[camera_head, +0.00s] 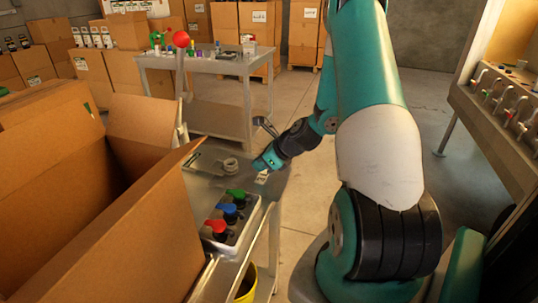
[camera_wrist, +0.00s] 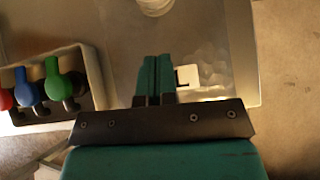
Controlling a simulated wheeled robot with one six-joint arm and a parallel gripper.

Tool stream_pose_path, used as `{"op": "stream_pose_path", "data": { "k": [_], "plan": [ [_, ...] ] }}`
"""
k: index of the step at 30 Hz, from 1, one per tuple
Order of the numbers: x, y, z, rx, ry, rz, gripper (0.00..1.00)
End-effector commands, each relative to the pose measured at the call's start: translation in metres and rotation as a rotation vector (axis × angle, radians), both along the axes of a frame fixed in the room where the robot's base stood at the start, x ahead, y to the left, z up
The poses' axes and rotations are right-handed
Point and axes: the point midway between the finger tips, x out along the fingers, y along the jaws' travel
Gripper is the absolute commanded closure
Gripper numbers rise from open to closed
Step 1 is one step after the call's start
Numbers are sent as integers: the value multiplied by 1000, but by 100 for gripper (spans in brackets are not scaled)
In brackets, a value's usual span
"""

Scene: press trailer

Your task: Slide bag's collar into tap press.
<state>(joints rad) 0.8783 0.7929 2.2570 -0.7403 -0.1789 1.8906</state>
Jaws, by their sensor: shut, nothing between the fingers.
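My gripper (camera_head: 264,163) is over the right side of the metal press table, with its teal fingers together and empty in the wrist view (camera_wrist: 155,75). A pale round fitting (camera_head: 230,166) is on the table just left of the gripper; its edge shows at the top of the wrist view (camera_wrist: 155,5). I cannot tell whether it is part of the press. A lever with a red ball knob (camera_head: 181,40) rises at the table's back left, partly hidden by a carton flap.
A large open carton (camera_head: 135,245) fills the left foreground. A holder (camera_wrist: 92,75) with red, blue and green taps stands at the table's front. A white marked card (camera_wrist: 188,77) lies beside the fingers. A yellow bucket (camera_head: 246,284) is below.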

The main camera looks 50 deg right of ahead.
Motion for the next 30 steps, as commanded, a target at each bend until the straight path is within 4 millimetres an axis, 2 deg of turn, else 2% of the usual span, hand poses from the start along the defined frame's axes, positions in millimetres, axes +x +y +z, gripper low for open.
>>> {"op": "stream_pose_path", "data": {
  "k": [3,9,13,24,26,30],
  "plan": [
    [17,8,-14,0,1,7,100],
    [43,18,-11,-2,0,7,100],
    [50,20,-12,-2,-2,5,100],
    [52,21,-12,-2,-1,5,100],
    [57,23,-11,-2,-2,8,100],
    [81,32,-10,-3,-1,12,100]
  ]
}}
